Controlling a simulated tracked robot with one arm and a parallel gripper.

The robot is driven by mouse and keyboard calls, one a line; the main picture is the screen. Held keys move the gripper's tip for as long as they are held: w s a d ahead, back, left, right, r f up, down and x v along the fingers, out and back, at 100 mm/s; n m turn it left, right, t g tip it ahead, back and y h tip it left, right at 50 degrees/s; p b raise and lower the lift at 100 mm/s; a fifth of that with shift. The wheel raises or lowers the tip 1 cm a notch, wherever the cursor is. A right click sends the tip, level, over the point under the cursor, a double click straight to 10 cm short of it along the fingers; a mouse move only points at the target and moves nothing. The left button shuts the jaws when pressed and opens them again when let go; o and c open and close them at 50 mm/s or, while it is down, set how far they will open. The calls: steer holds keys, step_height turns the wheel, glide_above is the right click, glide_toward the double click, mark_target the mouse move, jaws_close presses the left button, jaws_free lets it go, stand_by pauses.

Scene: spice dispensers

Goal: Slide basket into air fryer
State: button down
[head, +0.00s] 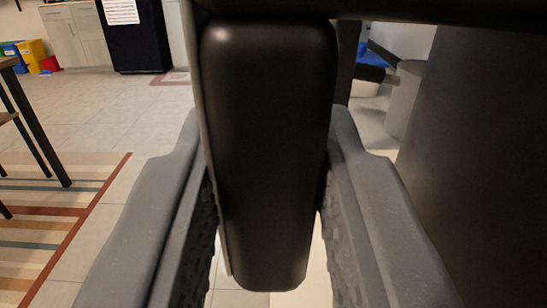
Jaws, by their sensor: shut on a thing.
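A glossy black handle (270,150), which looks like the air fryer basket's handle, hangs down through the middle of the head view. My gripper (268,215) has one grey finger on each side of it and is shut on it. The ridged inner pads press against the handle's sides. A black edge (430,8) runs across the top of the view above the handle. I cannot tell whether it belongs to the basket or the air fryer. The rest of the basket and the air fryer's opening are hidden or out of view.
A large dark surface (480,150) fills the right side, close by. Tiled floor (110,100) and a striped rug (50,220) lie open at left. A table leg (40,130) stands at far left, with cabinets (75,40) beyond.

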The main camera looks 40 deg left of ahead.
steer(key=shift+w+d, duration=0.15)
steer(key=shift+d, duration=0.1)
steer(key=c, duration=1.1)
jaws_free()
steer(key=v, duration=1.4)
steer(key=shift+b, duration=0.35)
